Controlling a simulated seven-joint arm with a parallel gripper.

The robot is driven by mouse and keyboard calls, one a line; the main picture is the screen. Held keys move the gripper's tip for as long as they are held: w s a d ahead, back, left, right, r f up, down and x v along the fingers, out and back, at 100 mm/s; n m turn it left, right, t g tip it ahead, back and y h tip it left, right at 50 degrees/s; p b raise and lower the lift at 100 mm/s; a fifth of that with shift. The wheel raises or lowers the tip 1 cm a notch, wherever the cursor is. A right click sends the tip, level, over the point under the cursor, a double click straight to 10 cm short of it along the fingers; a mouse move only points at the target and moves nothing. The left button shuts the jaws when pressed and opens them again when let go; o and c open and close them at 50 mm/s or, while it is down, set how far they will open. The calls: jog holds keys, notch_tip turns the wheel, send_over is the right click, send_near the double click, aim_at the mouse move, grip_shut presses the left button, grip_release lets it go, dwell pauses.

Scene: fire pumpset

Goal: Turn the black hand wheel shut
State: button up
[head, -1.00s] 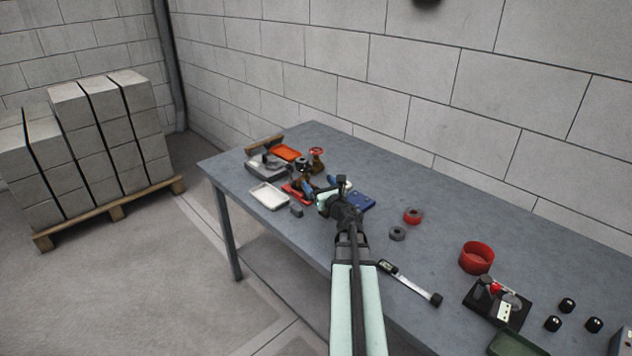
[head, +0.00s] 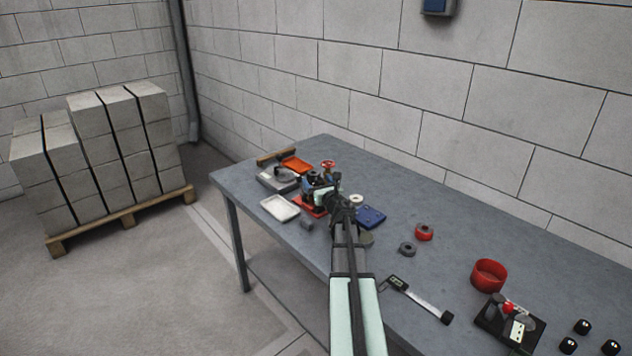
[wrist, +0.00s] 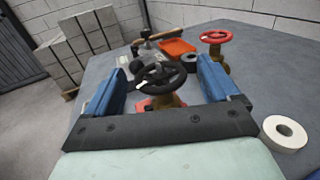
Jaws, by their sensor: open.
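The black hand wheel (wrist: 158,76) sits on a brass valve body (wrist: 160,101) in the wrist view, with a small white mark on its rim. My gripper (wrist: 163,82) is open, with one blue finger on each side of the wheel in that view. The wheel appears between and beyond the fingers, and I see no contact. In the head view my gripper (head: 318,186) is over the red base (head: 308,208) of the valve, and the arm hides most of the wheel there.
A red hand wheel (wrist: 216,37) stands behind and right. An orange tray (head: 296,164), a white tray (head: 280,208) and a blue tray (head: 371,216) lie around. A white ring (wrist: 284,133) lies right of my gripper. A wooden-handled tool (wrist: 165,34) lies behind.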

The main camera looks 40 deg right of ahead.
jog(key=shift+x, duration=0.95)
jog(key=shift+c, duration=0.2)
jog(key=c, duration=1)
jog(key=shift+o, duration=0.2)
jog(key=shift+m+g+h, duration=0.5)
jog(key=shift+m+h, duration=0.3)
jog(key=shift+h, duration=0.4)
jog(key=o, duration=1)
